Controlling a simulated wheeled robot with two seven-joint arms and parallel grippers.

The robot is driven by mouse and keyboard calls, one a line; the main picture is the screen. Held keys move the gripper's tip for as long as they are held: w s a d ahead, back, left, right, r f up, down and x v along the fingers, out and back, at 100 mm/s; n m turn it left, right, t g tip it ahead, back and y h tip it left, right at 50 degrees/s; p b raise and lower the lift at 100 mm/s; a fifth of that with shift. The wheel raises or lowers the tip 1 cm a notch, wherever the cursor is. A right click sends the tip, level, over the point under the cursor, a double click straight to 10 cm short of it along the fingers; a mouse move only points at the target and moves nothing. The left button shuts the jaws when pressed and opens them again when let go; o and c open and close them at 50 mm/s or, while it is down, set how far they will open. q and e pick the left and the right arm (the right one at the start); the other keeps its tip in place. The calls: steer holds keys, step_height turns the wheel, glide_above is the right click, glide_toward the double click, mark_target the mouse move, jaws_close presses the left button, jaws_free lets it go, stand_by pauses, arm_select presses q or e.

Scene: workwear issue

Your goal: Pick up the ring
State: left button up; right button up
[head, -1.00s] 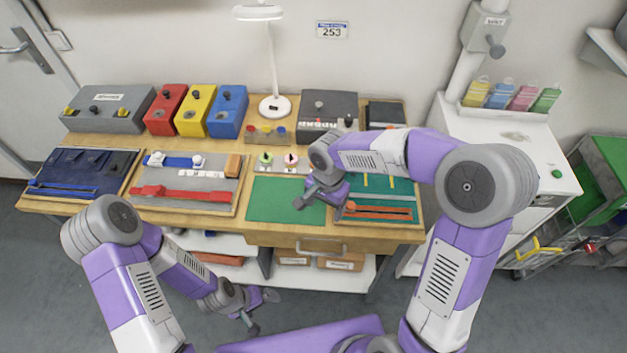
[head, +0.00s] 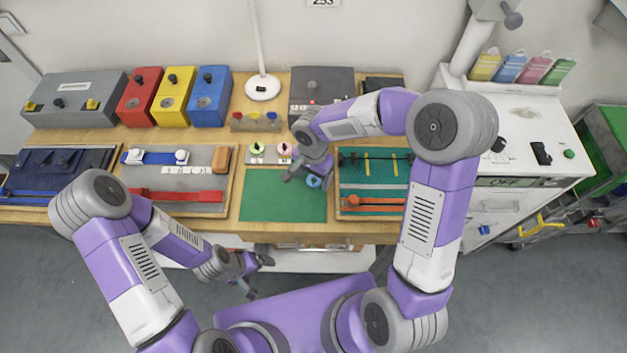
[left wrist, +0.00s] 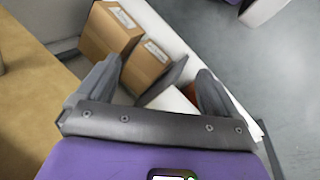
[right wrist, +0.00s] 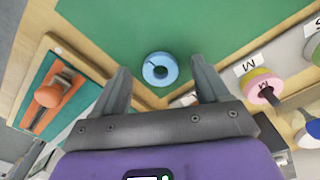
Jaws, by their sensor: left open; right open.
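A blue ring (head: 313,181) lies on the green mat (head: 270,209), near the mat's upper right edge. In the right wrist view the blue ring (right wrist: 160,79) shows whole, lined up between the fingertips, with a small dark mark on it. My right gripper (head: 306,177) is open and empty, close to the ring and pointing down toward the mat. I cannot tell the exact gap between them. My left gripper (head: 259,277) is open and empty, low in front of the table's front edge, away from the ring.
Green (head: 257,147) and pink (head: 284,149) ring-like pieces sit on pegs behind the mat. A teal tray (head: 372,168) with an orange tool (head: 375,202) stands right of the mat. A grey board (head: 205,202) with a red strap is left. Cardboard boxes (left wrist: 108,35) sit on the lower shelf.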

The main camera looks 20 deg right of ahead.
steer(key=shift+f, duration=0.15)
steer(key=c, duration=1.1)
